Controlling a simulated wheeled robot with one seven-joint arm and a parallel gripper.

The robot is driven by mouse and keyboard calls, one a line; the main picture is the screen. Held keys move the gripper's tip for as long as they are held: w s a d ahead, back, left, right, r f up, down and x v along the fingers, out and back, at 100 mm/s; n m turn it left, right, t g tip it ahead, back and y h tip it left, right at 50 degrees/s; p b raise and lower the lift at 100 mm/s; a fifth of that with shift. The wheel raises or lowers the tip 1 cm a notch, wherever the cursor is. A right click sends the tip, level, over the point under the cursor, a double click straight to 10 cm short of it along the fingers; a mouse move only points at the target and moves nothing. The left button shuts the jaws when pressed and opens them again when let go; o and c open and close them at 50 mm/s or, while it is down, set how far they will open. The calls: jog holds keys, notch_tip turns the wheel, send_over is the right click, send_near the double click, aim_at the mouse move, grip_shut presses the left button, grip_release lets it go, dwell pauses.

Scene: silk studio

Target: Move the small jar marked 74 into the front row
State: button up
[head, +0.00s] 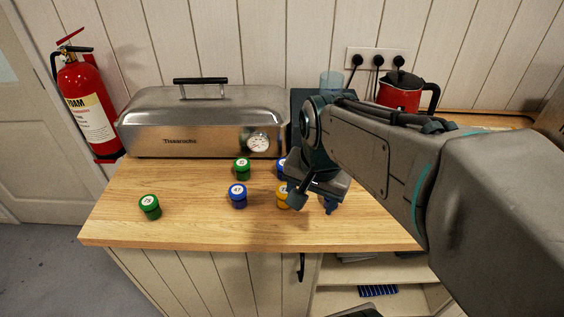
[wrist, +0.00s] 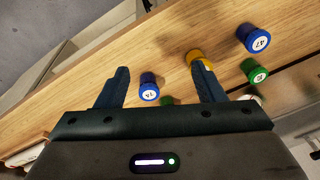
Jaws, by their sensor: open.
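My gripper (wrist: 160,71) is open, with a finger on either side of a small blue jar (wrist: 149,86) in the wrist view. This jar has a white lid label that looks like 74, though it is small and could be 14. I cannot tell whether the fingers touch it. In the head view my gripper (head: 313,202) hangs low over the worktop, right of the yellow jar (head: 284,195), and mostly hides that spot. A blue jar marked 47 (head: 238,196) stands left of the yellow one. In the wrist view the right finger overlaps the yellow jar (wrist: 203,62).
A green jar (head: 242,169) and a blue jar (head: 281,168) stand further back. Another green jar (head: 150,207) stands alone at left. A steel appliance (head: 200,125) closes off the back. The worktop (head: 195,228) is bare along its front edge.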

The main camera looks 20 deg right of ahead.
jog(key=s+n, duration=0.1)
jog(key=n, duration=0.1)
jog(key=s+a+f+n, duration=0.1)
jog(key=n, duration=0.2)
jog(key=s+a+n, duration=0.1)
jog(key=n, duration=0.1)
jog(key=shift+s+f+n+t, duration=0.1)
jog(key=shift+f+n+t, duration=0.05)
jog(key=shift+n+t, duration=0.25)
